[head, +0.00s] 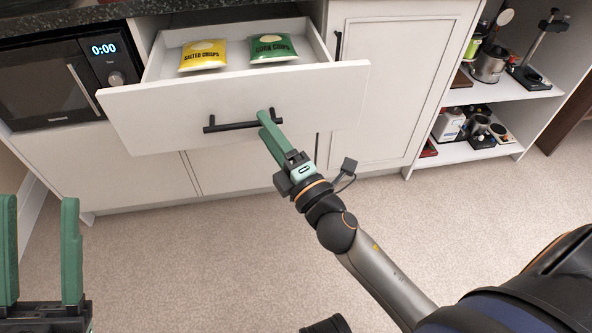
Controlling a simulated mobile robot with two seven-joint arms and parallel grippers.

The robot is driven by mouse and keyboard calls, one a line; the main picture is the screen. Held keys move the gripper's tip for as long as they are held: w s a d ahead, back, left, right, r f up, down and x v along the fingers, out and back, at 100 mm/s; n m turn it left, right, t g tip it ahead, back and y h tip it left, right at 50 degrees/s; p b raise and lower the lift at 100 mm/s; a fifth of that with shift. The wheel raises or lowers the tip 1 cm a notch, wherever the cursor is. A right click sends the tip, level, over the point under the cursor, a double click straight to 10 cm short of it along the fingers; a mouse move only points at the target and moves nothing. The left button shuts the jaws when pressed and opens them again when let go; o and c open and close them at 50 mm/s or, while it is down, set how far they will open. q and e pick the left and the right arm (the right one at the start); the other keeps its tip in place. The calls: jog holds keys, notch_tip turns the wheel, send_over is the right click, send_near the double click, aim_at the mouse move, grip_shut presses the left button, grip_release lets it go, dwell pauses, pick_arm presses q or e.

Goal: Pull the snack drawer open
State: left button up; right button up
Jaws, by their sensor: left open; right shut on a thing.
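The white snack drawer (160,115) stands pulled out from the cabinet under the dark countertop. A yellow bag of salted crisps (203,56) and a green bag of corn crisps (272,48) lie inside it. My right gripper (268,118) is shut on the black bar handle (228,127) near its right end. The fingers hide part of the handle. My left gripper (42,250) is open and empty at the lower left, over the floor and apart from the drawer.
A microwave (45,88) sits left of the drawer. A closed cabinet door (392,85) is on the right, then open shelves (505,88) with a metal pitcher (490,64) and small items. The carpeted floor (190,260) in front is clear.

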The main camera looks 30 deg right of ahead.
jog(key=b+v, duration=0.4)
jog(key=v, duration=0.5)
jog(key=shift+d+f, duration=0.2)
jog(key=shift+f, duration=0.1)
jog(key=shift+r, duration=0.1)
dwell(0.4)
jog(key=shift+a, duration=0.1)
